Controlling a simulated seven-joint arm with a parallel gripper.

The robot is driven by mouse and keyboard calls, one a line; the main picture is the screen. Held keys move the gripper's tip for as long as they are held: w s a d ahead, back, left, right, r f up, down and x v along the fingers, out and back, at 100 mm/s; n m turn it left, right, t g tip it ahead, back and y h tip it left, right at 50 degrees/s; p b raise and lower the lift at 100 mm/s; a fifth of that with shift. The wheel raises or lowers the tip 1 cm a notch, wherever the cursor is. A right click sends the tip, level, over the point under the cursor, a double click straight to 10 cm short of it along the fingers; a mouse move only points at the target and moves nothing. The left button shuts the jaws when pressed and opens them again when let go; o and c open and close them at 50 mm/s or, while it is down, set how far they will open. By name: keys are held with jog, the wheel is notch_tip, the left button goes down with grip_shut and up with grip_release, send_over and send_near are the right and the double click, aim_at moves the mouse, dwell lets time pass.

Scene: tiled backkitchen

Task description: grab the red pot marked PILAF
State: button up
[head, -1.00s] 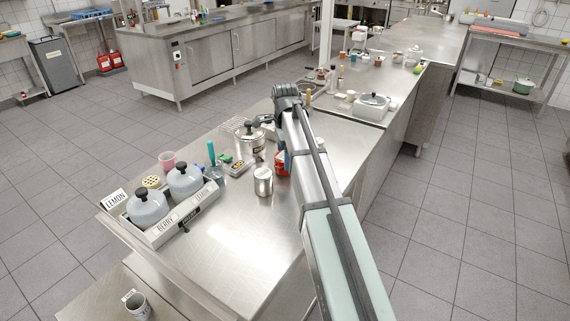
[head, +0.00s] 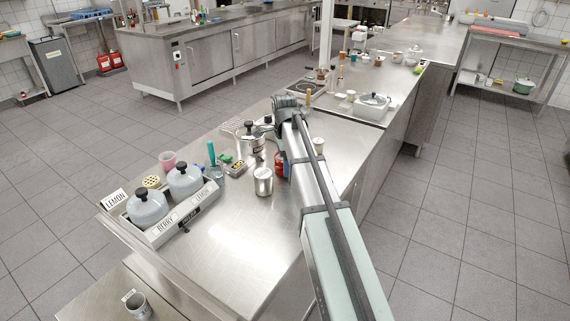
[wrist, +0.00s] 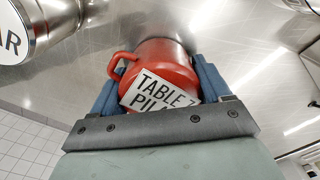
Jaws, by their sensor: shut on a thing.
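The red pot (wrist: 168,72) fills the middle of the wrist view, with a side handle on its left and a white label reading "TABLE 7 PIL…", its end cut off by my gripper. My gripper (wrist: 155,77) has one blue finger on each side of the pot and is shut on it. In the head view only a strip of the red pot (head: 281,163) shows beside my arm; the rest of it and my fingertips are hidden there. I cannot tell whether the pot touches the counter.
A labelled steel pot (head: 250,143) stands close left of the red pot. A steel canister (head: 263,181) is in front. A tray (head: 172,233) with two grey lidded pots sits at the counter's left end. Bare counter (head: 255,235) lies in front.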

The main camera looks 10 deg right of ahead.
jog(key=c, duration=0.4)
